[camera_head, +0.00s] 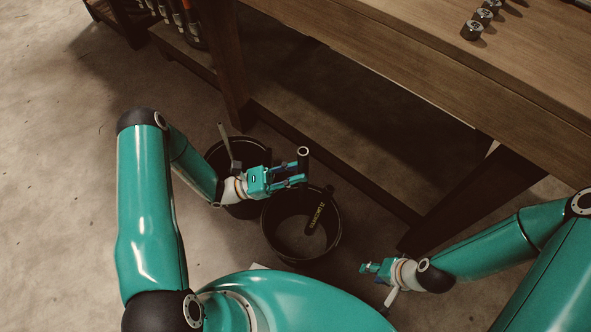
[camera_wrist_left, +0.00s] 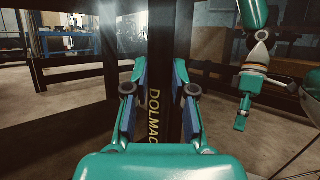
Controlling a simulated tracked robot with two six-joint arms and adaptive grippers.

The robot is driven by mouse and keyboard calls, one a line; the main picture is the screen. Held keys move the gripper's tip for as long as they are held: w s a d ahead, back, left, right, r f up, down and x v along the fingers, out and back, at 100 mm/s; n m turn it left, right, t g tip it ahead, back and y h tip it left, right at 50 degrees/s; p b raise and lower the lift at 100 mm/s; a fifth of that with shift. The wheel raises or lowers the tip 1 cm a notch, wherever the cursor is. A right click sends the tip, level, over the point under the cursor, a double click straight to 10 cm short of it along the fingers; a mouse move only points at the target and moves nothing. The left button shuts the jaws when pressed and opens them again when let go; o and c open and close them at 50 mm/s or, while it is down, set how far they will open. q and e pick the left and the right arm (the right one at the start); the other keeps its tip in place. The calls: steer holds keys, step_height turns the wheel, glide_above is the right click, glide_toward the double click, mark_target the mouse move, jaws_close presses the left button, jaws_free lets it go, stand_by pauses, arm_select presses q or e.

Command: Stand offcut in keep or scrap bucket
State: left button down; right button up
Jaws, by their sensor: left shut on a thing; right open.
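My left gripper (camera_head: 301,172) is shut on a black hose offcut (camera_head: 303,153), held roughly upright above the back part of the front black bucket (camera_head: 275,248). In the left wrist view the offcut (camera_wrist_left: 160,70) is a dark upright piece with yellow lettering between the fingers (camera_wrist_left: 160,85). Its lower end is hard to see. Another dark piece with yellow lettering (camera_head: 316,212) leans inside the front bucket. A second black bucket (camera_head: 216,153) stands behind and left, partly hidden by my left wrist. My right gripper (camera_head: 366,268) is open and empty, right of the front bucket.
A wooden workbench (camera_head: 430,50) with several metal fittings (camera_head: 472,30) stands at the upper right. Its lower rail (camera_head: 330,162) runs close behind the buckets, and a leg (camera_head: 480,190) stands to the right. Open concrete floor (camera_head: 60,200) lies to the left.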

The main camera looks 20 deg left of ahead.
arm_select(q)
step_height(320, 180, down, 23)
steer(key=b, duration=1.9)
steer(key=shift+d+f+g, duration=0.15)
steer(key=shift+d+g, duration=0.1)
steer(key=shift+g, duration=0.05)
steer(key=c, duration=0.9)
jaws_free()
step_height(320, 180, up, 10)
steer(key=shift+f, duration=0.1)
steer(key=shift+s, duration=0.1)
stand_by(0.5)
